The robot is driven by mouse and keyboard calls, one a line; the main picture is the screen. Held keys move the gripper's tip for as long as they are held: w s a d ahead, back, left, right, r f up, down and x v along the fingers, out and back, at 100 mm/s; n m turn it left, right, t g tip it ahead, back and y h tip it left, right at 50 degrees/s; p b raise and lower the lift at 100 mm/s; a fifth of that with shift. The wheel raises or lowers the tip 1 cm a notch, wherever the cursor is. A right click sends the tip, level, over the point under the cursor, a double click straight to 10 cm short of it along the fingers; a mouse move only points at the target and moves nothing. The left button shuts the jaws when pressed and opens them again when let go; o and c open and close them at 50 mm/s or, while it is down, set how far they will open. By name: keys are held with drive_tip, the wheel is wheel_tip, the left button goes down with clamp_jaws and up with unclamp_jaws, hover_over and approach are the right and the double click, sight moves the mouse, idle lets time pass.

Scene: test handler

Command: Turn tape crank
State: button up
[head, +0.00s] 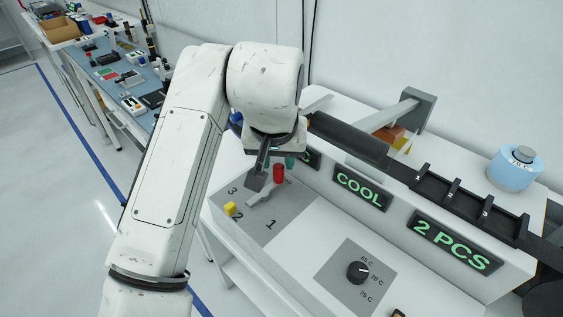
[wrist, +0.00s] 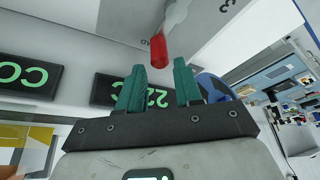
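A grey crank arm (head: 262,196) with an upright red handle (head: 278,173) stands on the grey panel marked 1, 2, 3. The red handle also shows in the wrist view (wrist: 158,48), just past my fingertips and roughly in line with the gap between them. My gripper (wrist: 158,72) has two teal fingers, spread apart with nothing between them. In the head view my arm's end hides most of the gripper; a bit of teal shows beside the red handle. I cannot tell the exact depth between fingertips and handle.
A yellow knob (head: 230,209) stands on the same panel. A blue round part (wrist: 214,88) lies behind the right finger. Lit displays "COOL" (head: 360,188) and "2 PCS" (head: 455,244) line the raised box. A black dial (head: 358,272) sits at front. A long bench (head: 110,75) stands behind left.

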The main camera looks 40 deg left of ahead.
sight(278, 165)
drive_tip(key=shift+x, duration=2.2)
clamp_jaws()
